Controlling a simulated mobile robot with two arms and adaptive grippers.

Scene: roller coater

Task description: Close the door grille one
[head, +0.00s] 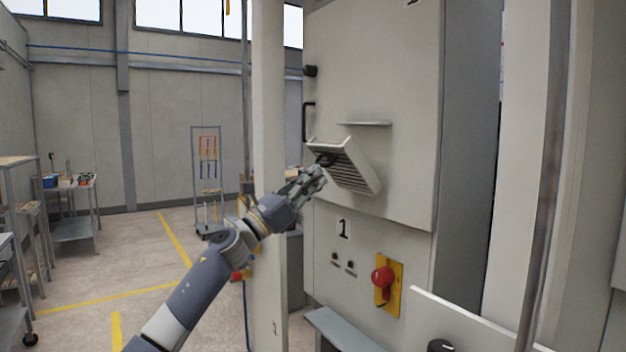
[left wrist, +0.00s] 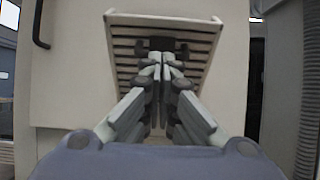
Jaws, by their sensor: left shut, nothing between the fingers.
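The door grille one (head: 352,170) is a slatted, pale grey grille on the front of the cabinet door, and it stands tilted out from the door face. It also fills the upper middle of the left wrist view (left wrist: 206,48). My left gripper (head: 325,161) is shut and empty, with its fingertips at the grille's upper left part. In the left wrist view the fingertips (left wrist: 162,58) lie in front of the slats by a dark latch-like part. I cannot tell whether they touch it. My right gripper is not in view.
The cabinet door (head: 400,80) has a black handle (head: 308,122) at its left and a small ledge (head: 365,123) above the grille. Below are a red rotary switch (head: 383,277) and a grey shelf (head: 350,332). A pale post (head: 268,90) stands left of the cabinet.

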